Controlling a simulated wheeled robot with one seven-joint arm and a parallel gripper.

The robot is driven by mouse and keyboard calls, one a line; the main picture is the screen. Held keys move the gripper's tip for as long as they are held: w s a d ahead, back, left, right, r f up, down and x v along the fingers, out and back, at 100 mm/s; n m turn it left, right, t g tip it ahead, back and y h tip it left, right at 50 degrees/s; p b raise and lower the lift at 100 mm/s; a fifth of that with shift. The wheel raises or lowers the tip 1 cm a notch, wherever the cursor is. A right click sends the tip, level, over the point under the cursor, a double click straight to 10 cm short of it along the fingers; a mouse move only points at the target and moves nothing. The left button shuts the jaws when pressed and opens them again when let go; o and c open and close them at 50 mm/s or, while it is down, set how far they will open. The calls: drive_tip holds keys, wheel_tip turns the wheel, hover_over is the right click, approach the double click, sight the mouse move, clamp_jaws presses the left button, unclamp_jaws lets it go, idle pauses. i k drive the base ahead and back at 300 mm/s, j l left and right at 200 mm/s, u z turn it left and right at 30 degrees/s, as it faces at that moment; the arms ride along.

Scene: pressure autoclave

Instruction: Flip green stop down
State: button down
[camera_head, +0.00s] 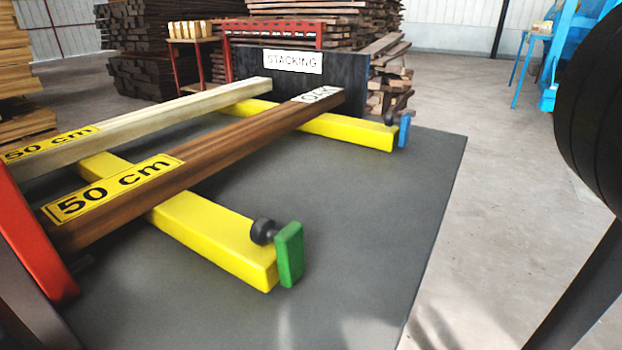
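The green stop (290,254) is a small upright green block at the near right end of the front yellow beam (215,236). A black round knob (264,231) sits beside its upper left edge, on top of the beam's end. The green block's top stands a little above the beam's top face. My gripper cannot be made out; a large dark rounded shape (592,110) at the right edge seems to be part of my arm.
A blue stop (404,130) with a black knob is on the rear yellow beam (340,127). A brown plank (215,160) and a pale plank (170,122), labelled 50 cm, lie across both beams. The dark mat (400,210) right of the green stop is clear.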

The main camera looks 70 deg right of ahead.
sight(289, 241)
drive_tip(key=k+l, duration=0.35)
drive_tip(key=l, duration=0.15)
drive_tip(key=k+l+u, duration=0.1)
drive_tip(key=k+l, duration=0.2)
drive_tip(key=l, duration=0.2)
drive_tip(key=k+l, duration=0.35)
drive_tip(key=l, duration=0.15)
drive_tip(key=u, duration=0.05)
